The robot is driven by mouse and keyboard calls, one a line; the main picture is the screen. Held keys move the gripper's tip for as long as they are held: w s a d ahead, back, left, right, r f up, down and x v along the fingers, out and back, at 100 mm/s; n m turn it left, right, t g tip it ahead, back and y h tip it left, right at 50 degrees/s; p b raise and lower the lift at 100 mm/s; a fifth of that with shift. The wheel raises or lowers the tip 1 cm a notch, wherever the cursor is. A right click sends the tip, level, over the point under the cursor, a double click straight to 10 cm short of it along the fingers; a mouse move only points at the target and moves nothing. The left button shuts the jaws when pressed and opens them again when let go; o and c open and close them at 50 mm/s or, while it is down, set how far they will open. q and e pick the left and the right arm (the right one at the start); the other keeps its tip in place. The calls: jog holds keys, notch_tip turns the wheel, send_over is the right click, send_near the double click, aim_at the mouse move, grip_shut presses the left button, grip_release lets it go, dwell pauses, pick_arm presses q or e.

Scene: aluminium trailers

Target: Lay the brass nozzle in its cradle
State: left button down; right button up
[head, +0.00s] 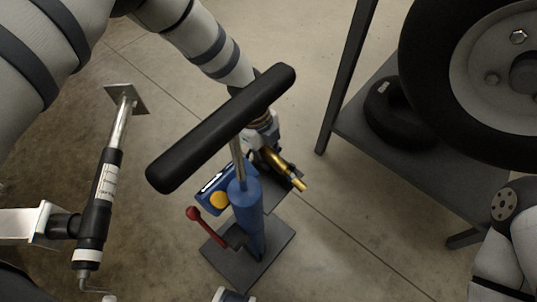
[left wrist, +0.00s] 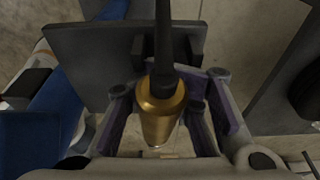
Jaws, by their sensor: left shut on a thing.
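The brass nozzle (head: 283,166) is a gold-coloured tube beside the blue floor pump (head: 249,215). In the left wrist view the nozzle (left wrist: 162,110) lies between the purple fingers of my left gripper (left wrist: 168,125), which is shut on it. A dark hose runs from its far end. A dark grey plate with short upright blocks, which looks like the cradle (left wrist: 90,60), lies just beyond the nozzle. In the head view part of this plate (head: 283,197) shows under the nozzle. Whether they touch is unclear. The pump's handle partly hides my left gripper (head: 268,145). My right gripper is out of view.
The pump's black T-handle (head: 220,128) stands high in front of my left arm. A red lever (head: 196,214) sticks out at its side. A trailer jack (head: 105,190) is at left. A rack (head: 432,155) with wheels stands at right. The floor between is clear.

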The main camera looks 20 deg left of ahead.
pick_arm(q)
jog(key=c, duration=1.4)
grip_release()
jog(key=shift+a+f, duration=0.1)
jog(key=shift+f, duration=0.35)
jog(key=o, duration=0.3)
jog(key=shift+w, duration=0.25)
